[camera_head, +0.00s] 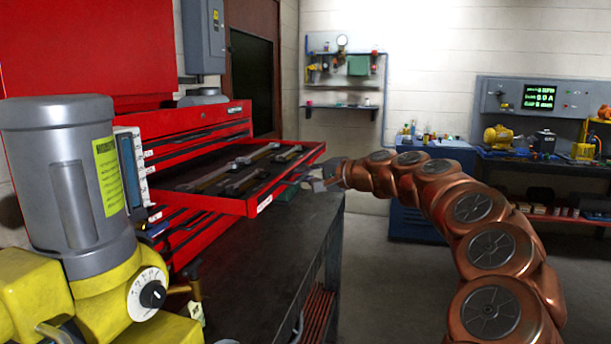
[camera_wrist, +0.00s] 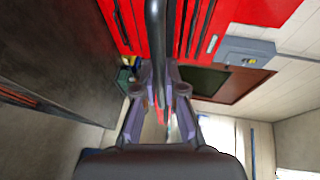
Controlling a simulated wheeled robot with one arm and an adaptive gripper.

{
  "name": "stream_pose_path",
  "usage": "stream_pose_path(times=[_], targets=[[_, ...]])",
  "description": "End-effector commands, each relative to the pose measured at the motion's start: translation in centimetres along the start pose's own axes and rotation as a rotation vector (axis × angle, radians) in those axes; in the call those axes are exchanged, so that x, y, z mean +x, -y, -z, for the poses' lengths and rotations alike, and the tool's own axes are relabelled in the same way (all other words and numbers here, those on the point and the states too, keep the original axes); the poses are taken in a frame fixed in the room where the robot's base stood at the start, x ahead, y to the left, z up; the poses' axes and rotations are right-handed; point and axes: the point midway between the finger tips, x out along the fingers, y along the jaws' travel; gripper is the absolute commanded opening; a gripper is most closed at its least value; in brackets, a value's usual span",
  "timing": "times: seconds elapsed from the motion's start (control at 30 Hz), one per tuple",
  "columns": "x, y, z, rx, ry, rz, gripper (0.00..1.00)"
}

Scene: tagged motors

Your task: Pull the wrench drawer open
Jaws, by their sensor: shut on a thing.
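The red wrench drawer (camera_head: 258,203) stands pulled out of the red tool chest (camera_head: 225,112) in the head view, with several wrenches (camera_head: 240,172) lying on its dark bottom. My gripper (camera_head: 312,182) is at the drawer's front, near its right end. In the wrist view the fingers of my gripper (camera_wrist: 157,82) are closed around a long grey bar (camera_wrist: 154,30), which looks like the drawer's handle. The red chest front (camera_wrist: 122,25) shows beyond it. The exact contact is partly hidden by the fingers.
A grey and yellow motor (camera_head: 65,170) stands close at the left front. The chest sits on a dark workbench (camera_head: 265,265). A blue cabinet (camera_head: 415,222) and a bench with tools (camera_head: 530,155) stand at the back right. The floor between is clear.

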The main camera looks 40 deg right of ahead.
Motion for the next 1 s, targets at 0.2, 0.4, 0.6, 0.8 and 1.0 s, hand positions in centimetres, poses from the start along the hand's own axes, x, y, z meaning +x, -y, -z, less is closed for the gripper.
stream_pose_path(times=[0.2, 0.4, 0.6, 0.8, 1.0], targets=[[0.0, 0.0, 0.1, 0.001, -0.001, 0.000, 0.25], [-0.1, 0.0, 0.1, 0.001, -0.002, 0.000, 0.35], [-0.1, 0.0, 0.1, 0.001, -0.002, 0.000, 0.35], [-1.9, 0.1, 0.2, 0.001, -0.004, 0.003, 0.35], [-5.7, 0.0, 0.3, 0.001, -0.008, 0.003, 0.35]])
